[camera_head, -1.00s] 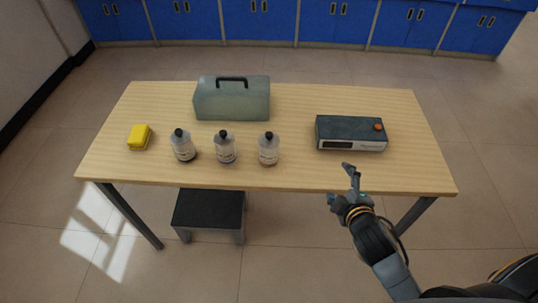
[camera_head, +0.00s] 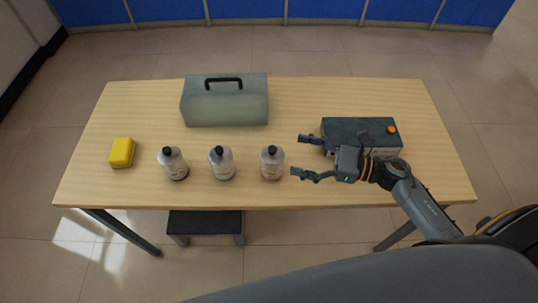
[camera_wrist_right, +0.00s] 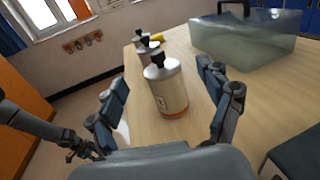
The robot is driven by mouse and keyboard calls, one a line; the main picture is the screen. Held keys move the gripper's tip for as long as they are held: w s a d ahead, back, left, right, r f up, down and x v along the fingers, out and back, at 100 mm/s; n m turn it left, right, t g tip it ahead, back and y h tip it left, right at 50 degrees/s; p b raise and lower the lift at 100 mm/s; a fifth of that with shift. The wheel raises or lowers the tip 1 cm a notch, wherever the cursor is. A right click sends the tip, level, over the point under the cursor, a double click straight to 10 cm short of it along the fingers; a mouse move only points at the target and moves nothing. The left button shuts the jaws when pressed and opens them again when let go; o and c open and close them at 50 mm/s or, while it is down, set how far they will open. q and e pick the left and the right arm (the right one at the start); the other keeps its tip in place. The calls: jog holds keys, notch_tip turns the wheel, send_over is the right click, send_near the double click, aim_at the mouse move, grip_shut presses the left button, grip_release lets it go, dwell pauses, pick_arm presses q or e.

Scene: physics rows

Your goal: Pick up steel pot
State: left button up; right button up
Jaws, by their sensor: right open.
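Three small silvery-grey containers with black knobs stand upright in a row near the table's front edge: left (camera_head: 173,165), middle (camera_head: 221,164) and right (camera_head: 272,165). I take these for the task's steel pots; which one is meant I cannot tell. My right gripper (camera_head: 299,156) is open and empty, just right of the right container, its fingers pointing at it. In the right wrist view this container (camera_wrist_right: 168,92) stands ahead between the spread fingers (camera_wrist_right: 162,76). A dark arm with a gripper (camera_wrist_right: 84,148), likely my left, shows at that view's left; its jaw state is unclear.
A dark box with an orange knob (camera_head: 391,130) sits under and behind my right gripper. A grey-green toolbox (camera_head: 225,106) stands at the back, and a yellow block (camera_head: 122,152) at the left. The wooden table (camera_head: 310,95) is clear between toolbox and dark box.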

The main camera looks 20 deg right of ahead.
aim_at(272, 163)
jog(key=f, duration=0.3)
jog(key=shift+s+f, duration=0.3)
notch_tip(272, 163, down, 3)
jog(key=shift+w+r, duration=0.1)
jog(key=shift+w, duration=0.05)
jog(key=x, duration=0.2)
jog(key=p+x, duration=0.1)
jog(key=shift+w+a+r, duration=0.1)
jog(key=shift+a+r, duration=0.1)
jog(key=shift+r, duration=0.05)
jog(key=x, duration=0.3)
jog(key=shift+w+a+p, duration=0.2)
jog(key=shift+a+p, duration=0.05)
jog(key=shift+p, duration=0.15)
jog(key=shift+w+a+f, duration=0.1)
jog(key=shift+a, duration=0.1)
jog(key=c, duration=1.5)
pick_arm(q)
jog(key=shift+g, duration=0.3)
jog(key=s, duration=0.2)
jog(key=s+r, duration=0.1)
jog(key=shift+s+r, duration=0.2)
jog(key=shift+s, duration=0.2)
pick_arm(e)
jog(key=shift+c, duration=0.2)
